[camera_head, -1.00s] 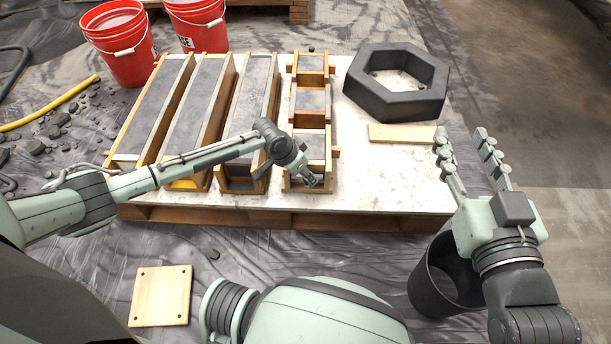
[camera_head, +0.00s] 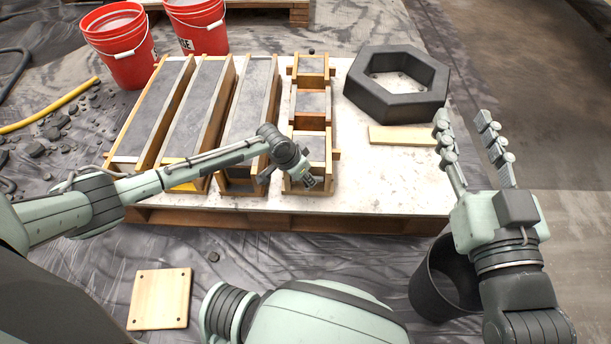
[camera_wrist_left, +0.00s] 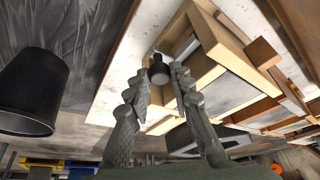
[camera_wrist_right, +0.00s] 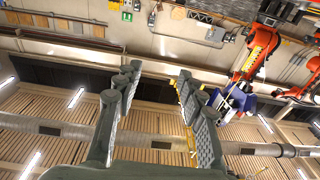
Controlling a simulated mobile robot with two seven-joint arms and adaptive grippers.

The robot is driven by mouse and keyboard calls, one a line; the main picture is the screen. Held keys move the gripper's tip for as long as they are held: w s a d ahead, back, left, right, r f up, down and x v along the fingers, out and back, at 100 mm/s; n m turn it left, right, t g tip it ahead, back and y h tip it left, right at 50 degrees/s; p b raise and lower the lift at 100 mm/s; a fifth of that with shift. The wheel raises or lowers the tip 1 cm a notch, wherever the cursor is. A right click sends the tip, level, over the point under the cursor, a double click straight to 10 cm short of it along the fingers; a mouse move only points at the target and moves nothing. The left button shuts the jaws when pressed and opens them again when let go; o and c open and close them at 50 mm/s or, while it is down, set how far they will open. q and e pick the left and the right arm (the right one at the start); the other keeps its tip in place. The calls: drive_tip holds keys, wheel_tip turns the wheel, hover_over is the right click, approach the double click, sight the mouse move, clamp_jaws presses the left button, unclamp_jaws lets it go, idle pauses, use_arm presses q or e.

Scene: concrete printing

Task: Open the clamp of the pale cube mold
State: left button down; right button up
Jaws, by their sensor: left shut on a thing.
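The pale cube mold (camera_head: 327,172) is a row of square wooden boxes filled with grey concrete, at the right of the molds on the white-topped pallet. It also shows in the left wrist view (camera_wrist_left: 205,70). My left gripper (camera_head: 308,181) is at its near end. In the left wrist view, my left gripper (camera_wrist_left: 159,76) is shut on a dark round clamp knob (camera_wrist_left: 158,69) at the mold's side. The rest of the clamp is mostly hidden. My right gripper (camera_head: 464,120) is open and empty, right of the pallet; in its wrist view its fingers (camera_wrist_right: 155,75) stand apart.
Long wooden molds (camera_head: 140,118) with grey fill lie left of the cube mold. A dark hexagonal ring (camera_head: 395,104) and a flat board (camera_head: 402,136) lie to its right. A black bucket (camera_head: 440,290) stands below my right gripper. Red buckets (camera_head: 122,45) stand behind.

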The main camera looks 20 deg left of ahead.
use_arm(q)
drive_tip(key=s+p, duration=0.2)
drive_tip(key=p, duration=0.1)
drive_tip(key=shift+s+d, duration=0.25)
drive_tip(key=shift+d, duration=0.1)
use_arm(e)
drive_tip(key=s+d+f+g+h, duration=0.1)
drive_tip(key=d+f+g+h, duration=0.1)
drive_tip(key=f, duration=0.4)
drive_tip(key=s+d+f+g+h, duration=0.1)
drive_tip(key=d+f+g+h, duration=0.1)
drive_tip(key=d+f+g, duration=0.3)
drive_tip(key=shift+s+d+f+m, duration=0.25)
drive_tip(key=shift+d+f, duration=0.25)
drive_tip(key=shift+f, duration=0.45)
use_arm(q)
drive_tip(key=c, duration=1.3)
unclamp_jaws()
drive_tip(key=shift+c, duration=0.2)
drive_tip(key=v, duration=1.2)
